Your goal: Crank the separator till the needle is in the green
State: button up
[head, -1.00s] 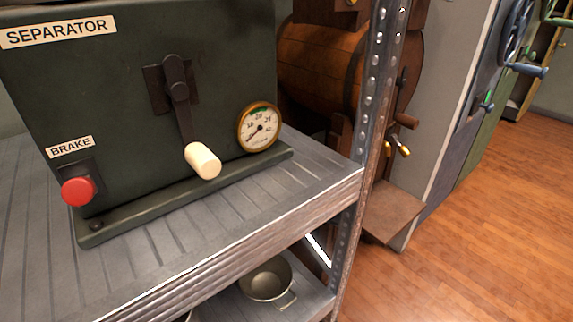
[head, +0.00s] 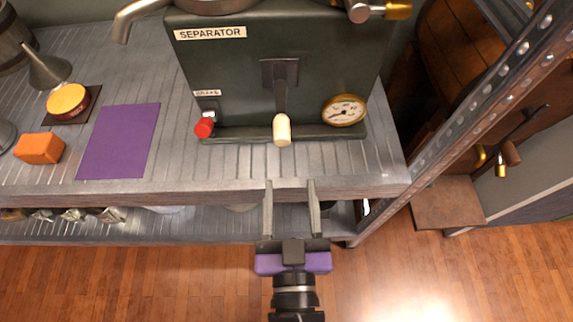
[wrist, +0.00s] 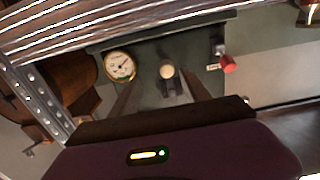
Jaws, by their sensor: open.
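The separator (head: 235,75) is a dark green box on a grey metal shelf, with its name label at the top. Its crank has a dark arm hanging down and a cream handle (head: 282,130) at the lower end; the handle also shows in the wrist view (wrist: 167,72). The red brake knob (head: 204,128) is at the lower left. My gripper (head: 290,184) is open and empty, in front of the shelf edge, apart from the handle.
A purple mat (head: 120,142), an orange block (head: 39,148), a yellow round thing (head: 68,100) and a funnel (head: 46,70) are on the shelf to the left. A perforated metal post (head: 470,100) stands at the right. Wooden floor in front is clear.

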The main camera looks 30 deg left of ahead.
aim_at(282, 143)
jog(key=p+x, duration=0.1)
jog(key=x, duration=0.2)
jog(key=r+p+x, duration=0.1)
jog(key=x, duration=0.3)
jog(key=a+r+p+x, duration=0.1)
jog(key=p+x, duration=0.1)
jog(key=x, duration=0.2)
jog(key=shift+s, duration=0.25)
jog(key=shift+w+a+f, duration=0.1)
jog(key=shift+w+f, duration=0.1)
jog(key=c, duration=1.1)
jog(key=shift+o, duration=0.2)
